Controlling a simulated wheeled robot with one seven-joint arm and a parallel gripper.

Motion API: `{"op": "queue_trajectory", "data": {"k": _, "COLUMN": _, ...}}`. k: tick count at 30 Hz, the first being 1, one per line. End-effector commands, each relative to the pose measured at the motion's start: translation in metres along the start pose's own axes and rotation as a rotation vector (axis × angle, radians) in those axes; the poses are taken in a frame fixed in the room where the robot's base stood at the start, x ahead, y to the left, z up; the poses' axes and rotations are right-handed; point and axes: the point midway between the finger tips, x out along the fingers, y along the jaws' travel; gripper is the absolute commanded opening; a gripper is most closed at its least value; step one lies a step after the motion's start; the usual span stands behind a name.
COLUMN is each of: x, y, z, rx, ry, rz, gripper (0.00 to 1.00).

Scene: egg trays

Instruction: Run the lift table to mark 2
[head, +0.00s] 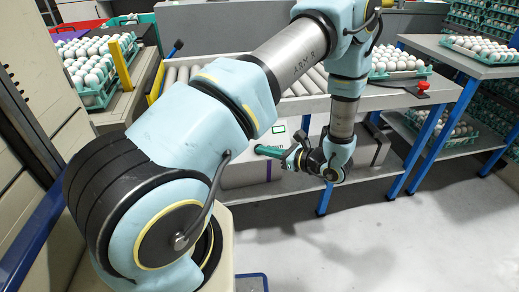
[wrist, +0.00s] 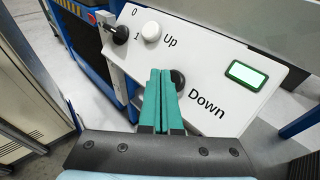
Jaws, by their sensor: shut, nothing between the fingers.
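A white control panel (wrist: 205,60) fills the wrist view. It carries a white button (wrist: 151,31) marked Up, a dark button (wrist: 178,79) marked Down, and a small green-framed display (wrist: 246,75) whose reading I cannot make out. A black switch knob (wrist: 120,35) sits beside the marks 0 and 1. My gripper (wrist: 160,73) is shut and empty, its green fingers pointing at the panel just left of the Down button and partly covering it. I cannot tell whether they touch it. In the head view my gripper (head: 262,150) is low beside the panel (head: 278,133). No mark 2 is legible.
A roller conveyor (head: 295,88) runs behind my arm. Egg trays stand at the left (head: 98,97) and right (head: 404,74). A red button (head: 424,86) sits on the right bench edge. The grey floor at the lower right is clear. Blue table legs (head: 327,190) stand near my gripper.

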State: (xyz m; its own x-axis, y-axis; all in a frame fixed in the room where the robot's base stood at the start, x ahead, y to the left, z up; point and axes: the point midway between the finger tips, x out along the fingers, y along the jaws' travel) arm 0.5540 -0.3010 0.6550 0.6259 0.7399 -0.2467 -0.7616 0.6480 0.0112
Motion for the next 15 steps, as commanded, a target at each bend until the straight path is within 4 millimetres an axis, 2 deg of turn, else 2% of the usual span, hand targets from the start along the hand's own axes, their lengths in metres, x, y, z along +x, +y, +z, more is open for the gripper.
{"op": "queue_trajectory", "data": {"k": 15, "x": 0.0048, "y": -0.0037, "z": -0.0044, "rx": -0.001, "ry": -0.001, "rz": -0.001, "gripper": 0.0}}
